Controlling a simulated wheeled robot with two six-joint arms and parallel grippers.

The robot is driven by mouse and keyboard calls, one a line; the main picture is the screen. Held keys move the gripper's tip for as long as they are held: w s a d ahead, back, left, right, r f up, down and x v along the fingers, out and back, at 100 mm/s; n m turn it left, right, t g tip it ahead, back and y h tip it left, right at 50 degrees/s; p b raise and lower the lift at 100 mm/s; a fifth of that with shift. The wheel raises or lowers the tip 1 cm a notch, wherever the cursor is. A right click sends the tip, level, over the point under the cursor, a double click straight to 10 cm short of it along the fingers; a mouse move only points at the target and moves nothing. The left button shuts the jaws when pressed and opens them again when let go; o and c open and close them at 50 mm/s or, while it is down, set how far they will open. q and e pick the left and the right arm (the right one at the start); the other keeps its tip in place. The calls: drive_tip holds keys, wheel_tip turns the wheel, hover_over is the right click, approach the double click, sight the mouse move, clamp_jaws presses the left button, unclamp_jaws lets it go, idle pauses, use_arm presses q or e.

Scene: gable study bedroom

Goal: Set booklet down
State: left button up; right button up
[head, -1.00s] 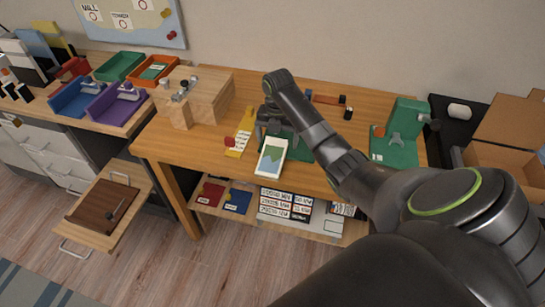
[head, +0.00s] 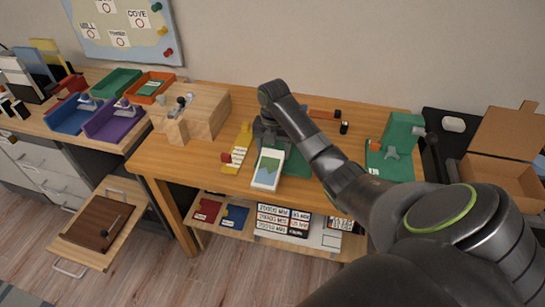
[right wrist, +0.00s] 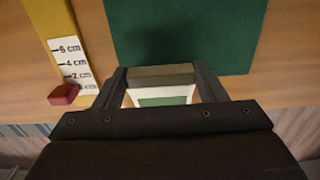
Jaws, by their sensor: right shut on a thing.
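The booklet (head: 268,168) has a white border and a green and blue cover. My right gripper (head: 265,142) is shut on its far end, and the booklet extends toward the front edge of the wooden desk (head: 200,168). In the right wrist view the booklet (right wrist: 163,95) shows between the two fingers (right wrist: 162,88), partly hidden by the gripper body. A dark green mat (right wrist: 180,35) lies on the desk just beyond the fingers. I cannot tell whether the booklet touches the desk. My left gripper is not in view.
A yellow ruler strip (head: 241,150) with a red slider (right wrist: 63,95) lies left of the booklet. A wooden block (head: 205,108) stands behind it. A green stand (head: 402,130) is at the right. A lower shelf (head: 250,238) holds several booklets and labelled boxes.

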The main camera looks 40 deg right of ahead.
use_arm(q)
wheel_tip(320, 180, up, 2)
drive_tip(key=shift+p, duration=1)
use_arm(e)
wheel_tip(320, 180, up, 7)
drive_tip(key=shift+f, duration=0.2)
use_arm(q)
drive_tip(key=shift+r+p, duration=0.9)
drive_tip(key=shift+p, duration=0.05)
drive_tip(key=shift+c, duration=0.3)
use_arm(e)
drive_tip(key=shift+r, duration=0.85)
